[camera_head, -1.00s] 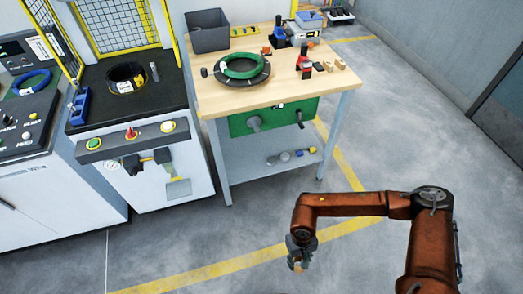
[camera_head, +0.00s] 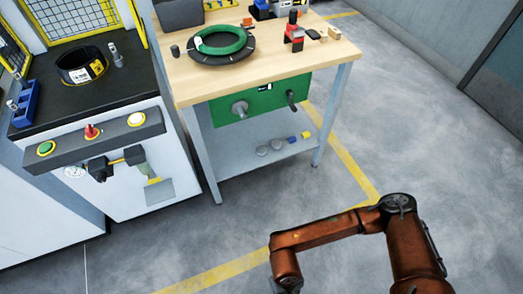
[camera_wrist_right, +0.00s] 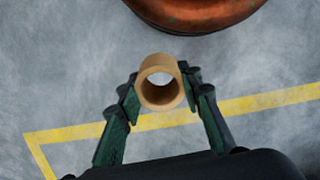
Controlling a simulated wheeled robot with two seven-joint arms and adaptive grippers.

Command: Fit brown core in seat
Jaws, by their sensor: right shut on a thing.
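The brown core (camera_wrist_right: 160,98) is a short hollow tube. In the right wrist view my right gripper (camera_wrist_right: 160,92) is shut on it, a finger on each side, with its open end facing the camera. In the head view my right gripper (camera_head: 286,285) is at the bottom edge, over the floor and away from the bench and machine; the core is not visible there. A black ring with a label (camera_head: 82,66) is on the machine's black top (camera_head: 120,88) at left. I cannot tell which part is the seat. My left gripper is not in view.
A wooden workbench (camera_head: 255,78) carries a green coil (camera_head: 222,40) on a dark disc, a red-and-black tool (camera_head: 294,33) and a grey bin (camera_head: 180,12). The machine's button panel (camera_head: 95,133) juts out in front. Open floor lies between my arm and both.

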